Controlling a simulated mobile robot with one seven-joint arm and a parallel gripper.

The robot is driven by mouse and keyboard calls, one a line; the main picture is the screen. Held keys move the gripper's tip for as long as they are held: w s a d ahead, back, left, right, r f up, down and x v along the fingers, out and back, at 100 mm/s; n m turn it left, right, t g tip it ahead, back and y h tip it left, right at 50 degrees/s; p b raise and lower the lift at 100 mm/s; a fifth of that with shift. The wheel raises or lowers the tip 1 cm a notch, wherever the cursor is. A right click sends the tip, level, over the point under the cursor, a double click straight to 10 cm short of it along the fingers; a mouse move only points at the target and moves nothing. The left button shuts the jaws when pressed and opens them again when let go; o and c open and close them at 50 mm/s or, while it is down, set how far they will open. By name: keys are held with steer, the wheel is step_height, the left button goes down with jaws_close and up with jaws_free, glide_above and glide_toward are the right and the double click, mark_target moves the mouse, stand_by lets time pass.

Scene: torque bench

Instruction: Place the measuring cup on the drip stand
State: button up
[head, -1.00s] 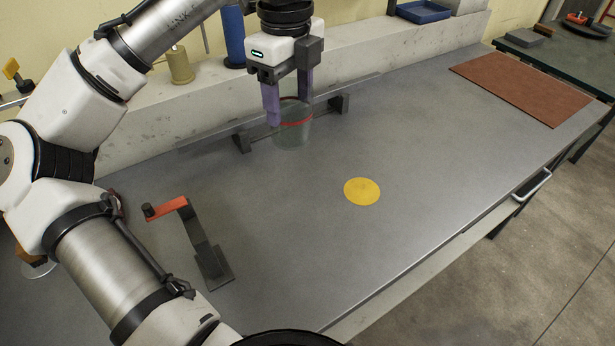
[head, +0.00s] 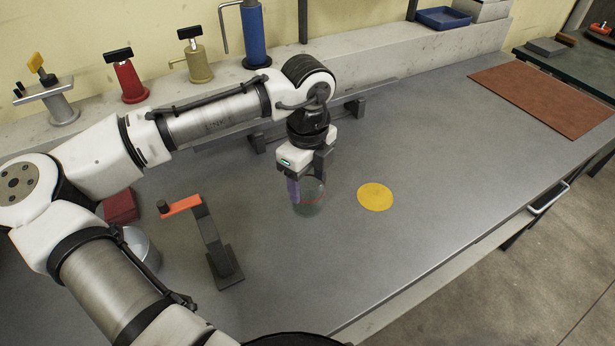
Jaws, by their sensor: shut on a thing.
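The measuring cup (head: 311,200) is a clear, greenish cup with a red band. My gripper (head: 308,178) is shut on it and holds it upright, just left of a flat yellow disc (head: 375,197). The purple finger hides part of the cup. I cannot tell whether its base touches the bench. No thing is clearly recognisable as the drip stand. A grey bracket with an orange arm and black knob (head: 212,240) stands left of the cup, apart from it.
A low rail (head: 355,108) on feet runs along the back, partly behind my arm. Red (head: 126,80), tan (head: 197,62) and blue (head: 254,38) posts stand on the ledge. A brown mat (head: 545,98) lies at right. The bench right of the disc is clear.

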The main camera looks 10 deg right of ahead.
steer(key=shift+f, duration=0.2)
steer(key=o, duration=1)
steer(key=shift+c, duration=0.2)
steer(key=shift+r, duration=0.1)
